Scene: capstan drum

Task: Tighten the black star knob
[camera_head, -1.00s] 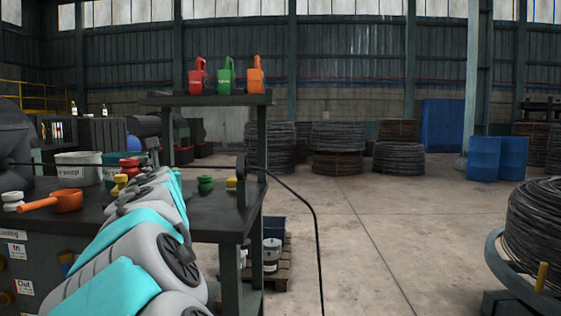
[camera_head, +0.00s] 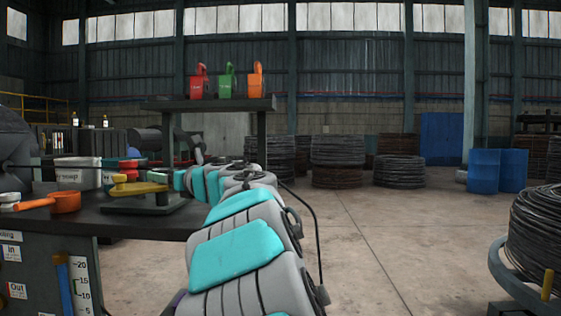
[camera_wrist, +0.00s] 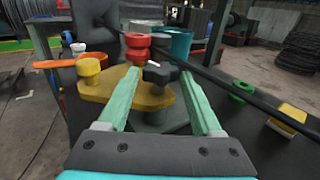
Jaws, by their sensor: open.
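The black star knob (camera_wrist: 160,73) shows in the wrist view, on top of a yellow plate (camera_wrist: 112,86) on a dark base. A white mark shows on the knob's upper side. My gripper (camera_wrist: 160,70) is open, its two teal fingers spread to the left and right of the knob with space on both sides. A yellow round knob (camera_wrist: 89,69) stands on the plate's left end. In the head view the yellow plate (camera_head: 135,188) shows on the bench, left of my arm. I cannot make out the black knob there.
A dark cable (camera_wrist: 215,75) runs diagonally just right of the knob. Red spools (camera_wrist: 138,45) stand behind it. A green ring (camera_wrist: 242,91) and a yellow block (camera_wrist: 288,118) lie to the right.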

